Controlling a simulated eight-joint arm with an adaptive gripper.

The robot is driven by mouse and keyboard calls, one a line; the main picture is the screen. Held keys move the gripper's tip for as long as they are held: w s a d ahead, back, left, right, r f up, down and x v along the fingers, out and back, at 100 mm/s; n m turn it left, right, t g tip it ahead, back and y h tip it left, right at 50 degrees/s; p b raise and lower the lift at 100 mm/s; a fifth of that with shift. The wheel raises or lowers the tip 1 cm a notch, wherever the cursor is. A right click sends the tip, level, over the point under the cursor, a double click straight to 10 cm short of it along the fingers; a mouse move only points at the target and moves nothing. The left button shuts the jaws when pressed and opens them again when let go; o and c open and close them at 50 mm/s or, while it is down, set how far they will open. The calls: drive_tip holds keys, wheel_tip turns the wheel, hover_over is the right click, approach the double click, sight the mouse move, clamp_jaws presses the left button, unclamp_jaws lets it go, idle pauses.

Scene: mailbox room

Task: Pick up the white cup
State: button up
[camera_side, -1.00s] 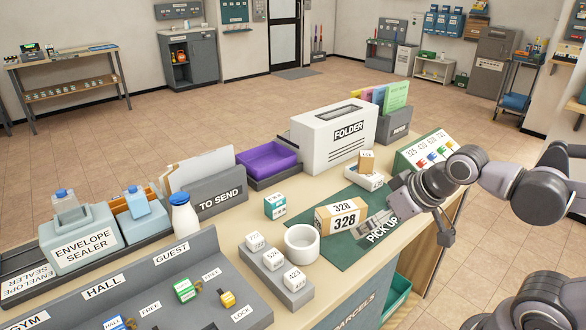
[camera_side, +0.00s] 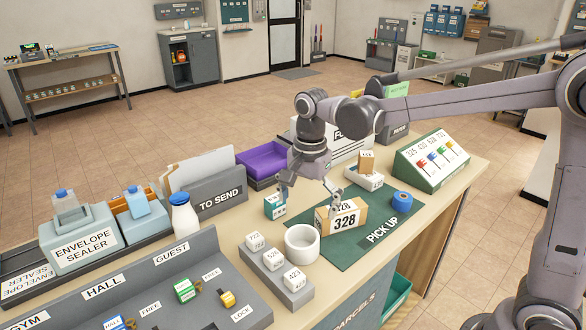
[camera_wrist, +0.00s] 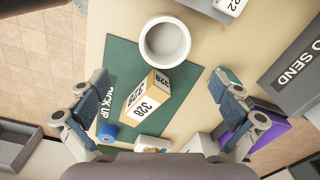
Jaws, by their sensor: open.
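The white cup (camera_side: 301,244) stands upright on the tan counter, beside the grey block with numbered cubes and at the edge of the green mat. In the wrist view the cup (camera_wrist: 166,41) is at the top centre, beyond the fingertips, with its empty inside showing. My gripper (camera_side: 308,192) is open and empty, above the counter behind the cup. In the wrist view its two fingers (camera_wrist: 161,91) are spread wide on either side of the 328 parcel (camera_wrist: 147,94). Nothing hides the cup in either view.
The 328 parcel (camera_side: 341,216) stands on the green mat (camera_side: 358,253) close to the cup, with a blue tape roll (camera_side: 402,201) to the right. The numbered cubes' grey block (camera_side: 279,271) is left of the cup. A small teal box (camera_side: 274,206) stands near my left finger.

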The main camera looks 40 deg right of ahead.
approach(304, 239)
drive_tip(key=shift+s+a+f+m, duration=0.3)
drive_tip(key=shift+s+a+f, duration=0.75)
drive_tip(key=shift+a, duration=0.2)
drive_tip(key=shift+w+d+f, duration=0.1)
drive_tip(key=shift+d+f, duration=0.05)
drive_tip(key=shift+f, duration=1.15)
drive_tip(key=shift+w+d+f, duration=0.1)
drive_tip(key=shift+f, duration=1.25)
drive_tip(key=c, duration=1)
